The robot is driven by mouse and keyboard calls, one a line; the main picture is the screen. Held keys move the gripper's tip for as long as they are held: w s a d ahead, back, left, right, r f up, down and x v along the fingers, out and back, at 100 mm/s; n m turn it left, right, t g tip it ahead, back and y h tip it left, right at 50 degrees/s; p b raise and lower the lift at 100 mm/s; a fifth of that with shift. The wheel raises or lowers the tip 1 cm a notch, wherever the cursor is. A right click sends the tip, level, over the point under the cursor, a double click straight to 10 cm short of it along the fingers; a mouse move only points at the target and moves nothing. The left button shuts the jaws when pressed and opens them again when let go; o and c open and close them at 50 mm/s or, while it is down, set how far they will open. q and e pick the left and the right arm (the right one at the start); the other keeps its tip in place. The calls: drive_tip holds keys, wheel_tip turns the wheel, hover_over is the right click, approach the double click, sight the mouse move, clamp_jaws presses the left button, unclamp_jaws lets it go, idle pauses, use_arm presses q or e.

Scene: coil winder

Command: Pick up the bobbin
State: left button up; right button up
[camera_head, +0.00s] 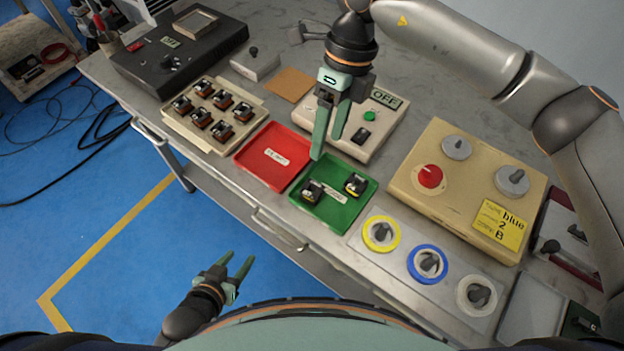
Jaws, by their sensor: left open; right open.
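Several small dark pieces that look like bobbins sit in rows on a beige tray (247,133) at the back left; one bobbin (222,131) is at its front. Two similar pieces, a left one (312,191) and a right one (355,184), lie in the green tray (341,222). My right gripper (334,148) points down, open and empty, above the area between the red tray, the green tray and the OFF box. My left gripper (239,268) is open and empty, low in front of the table over the blue floor, apart from everything.
A red tray (262,173) with a label is empty. A switch box marked OFF (385,128) stands behind. A beige box with knobs and a yellow note (432,205) is at the right. Yellow, blue (413,268) and white wire spools lie in front. A black machine (205,59) stands back left.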

hover_over(315, 185)
drive_tip(key=d, duration=0.1)
drive_tip(key=f, duration=0.5)
drive_tip(key=shift+w+f, duration=0.2)
drive_tip(key=shift+w, duration=0.15)
drive_tip(key=shift+w+p+x, duration=0.15)
drive_tip(key=shift+p+x, duration=0.25)
drive_tip(key=shift+x, duration=1.05)
drive_tip(key=shift+w+p+x, duration=0.1)
drive_tip(key=shift+p+x, duration=0.25)
drive_tip(key=shift+x, duration=1.15)
clamp_jaws()
drive_tip(key=shift+r, duration=0.5)
drive_tip(key=s+a+r+b, duration=0.2)
drive_tip(key=a+r+b, duration=0.1)
drive_tip(key=a+r, duration=0.9)
drive_tip(key=shift+s+a, duration=0.2)
drive_tip(key=shift+a, duration=0.75)
